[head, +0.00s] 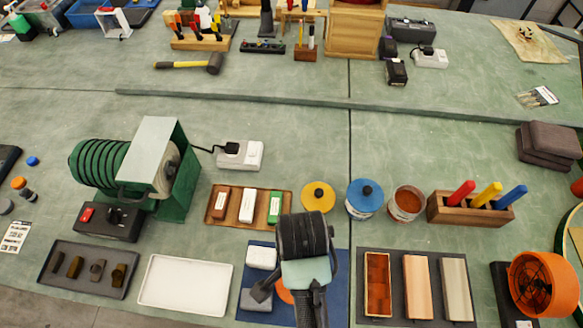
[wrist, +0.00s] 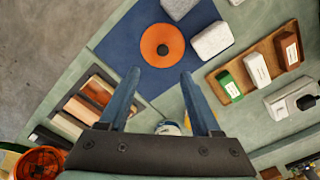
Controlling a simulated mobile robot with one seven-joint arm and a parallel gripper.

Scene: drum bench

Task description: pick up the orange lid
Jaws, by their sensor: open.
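The orange lid (wrist: 162,45) is a flat round disc with a dark knob in its middle. It lies on a dark blue mat (wrist: 125,40), with bare mat around it in the wrist view. In the head view only an orange sliver of the lid (head: 284,292) shows, because my arm covers the rest. My gripper (wrist: 160,74) is open and empty. Its two blue-grey fingers stand apart in the wrist view, with the lid beyond their tips and roughly centred between them. I cannot tell the height left above the lid.
Two pale blocks, one white (head: 261,257) and one grey (head: 255,299), lie on the mat's left side. A yellow lid (head: 319,196), a blue-lidded can (head: 365,194) and an open jar (head: 407,203) stand behind. A wooden tray (head: 210,217) is to the left, a dark tray (head: 361,318) to the right.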

